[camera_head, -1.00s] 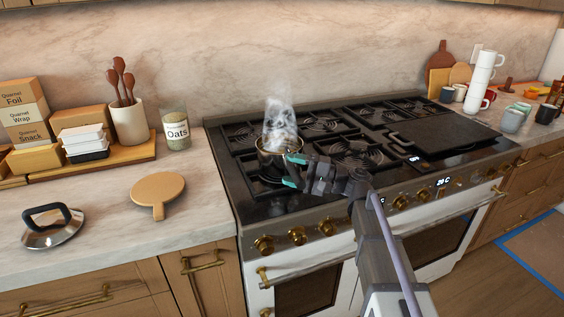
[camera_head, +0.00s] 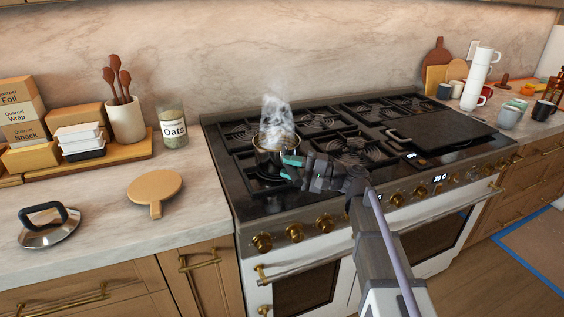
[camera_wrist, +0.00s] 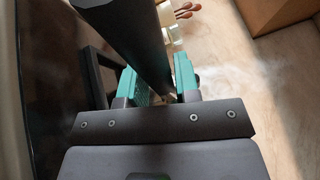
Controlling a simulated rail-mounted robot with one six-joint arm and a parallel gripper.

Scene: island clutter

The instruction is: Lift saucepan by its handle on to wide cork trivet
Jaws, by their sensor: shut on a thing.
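The saucepan (camera_head: 268,161), metal with a brassy rim and steaming, is at the front left of the stove top. My gripper (camera_head: 290,168) is at its right front side. In the wrist view, my gripper (camera_wrist: 158,82) has its teal fingers on either side of the dark bar-like handle (camera_wrist: 135,45) and is shut on it. I cannot tell whether the pan's base touches the grate. A round tan cork trivet (camera_head: 154,184) with a short stub lies flat on the counter left of the stove, empty.
A glass lid (camera_head: 48,228) with a dark handle lies left of the trivet. An oats jar (camera_head: 173,128), a utensil crock (camera_head: 126,122) and boxes stand behind. A flat griddle (camera_head: 440,131) covers the stove's right part. Counter between trivet and stove is clear.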

